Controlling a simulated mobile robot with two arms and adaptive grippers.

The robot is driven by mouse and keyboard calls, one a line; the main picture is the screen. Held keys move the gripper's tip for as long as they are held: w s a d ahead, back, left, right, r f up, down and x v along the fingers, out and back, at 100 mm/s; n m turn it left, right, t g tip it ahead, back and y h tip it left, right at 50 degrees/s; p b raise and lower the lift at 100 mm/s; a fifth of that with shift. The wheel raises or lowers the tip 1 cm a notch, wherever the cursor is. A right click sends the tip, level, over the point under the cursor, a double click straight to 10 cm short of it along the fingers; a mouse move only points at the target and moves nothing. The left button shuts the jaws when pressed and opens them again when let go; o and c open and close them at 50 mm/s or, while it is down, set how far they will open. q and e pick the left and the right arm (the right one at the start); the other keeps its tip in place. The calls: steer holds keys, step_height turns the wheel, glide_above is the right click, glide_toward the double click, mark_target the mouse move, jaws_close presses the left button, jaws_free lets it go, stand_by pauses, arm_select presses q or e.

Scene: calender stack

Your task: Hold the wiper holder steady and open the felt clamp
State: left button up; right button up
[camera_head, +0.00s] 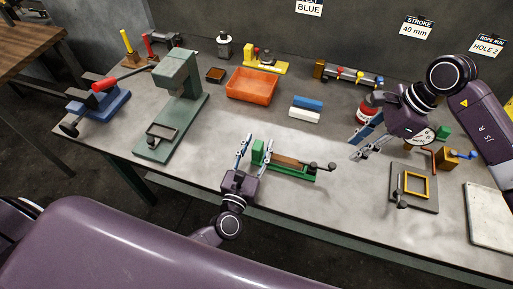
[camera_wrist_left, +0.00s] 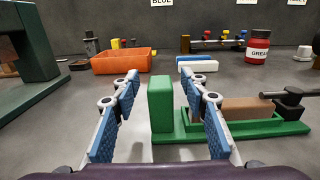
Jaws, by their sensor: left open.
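The wiper holder is a green base (camera_head: 295,172) with an upright green block (camera_head: 257,152) at its left end and a brown strip (camera_head: 290,160) along it. A black clamp with a lever (camera_head: 320,166), seemingly the felt clamp, sits at its right end; it also shows in the left wrist view (camera_wrist_left: 291,101). My left gripper (camera_head: 258,141) is open, its blue-padded fingers reaching to both sides of the green block (camera_wrist_left: 160,105). Contact with the block cannot be told. My right gripper (camera_head: 353,149) is open and empty, above the table to the right of the clamp.
An orange bin (camera_head: 252,86), a blue block (camera_head: 307,103) and a white block (camera_head: 304,115) stand behind the holder. A green press (camera_head: 172,100) is at left. A yellow-framed fixture (camera_head: 415,187) is at right. Table around the holder is mostly clear.

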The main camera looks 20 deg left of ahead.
arm_select(q)
steer(key=shift+c, duration=0.3)
jaws_close()
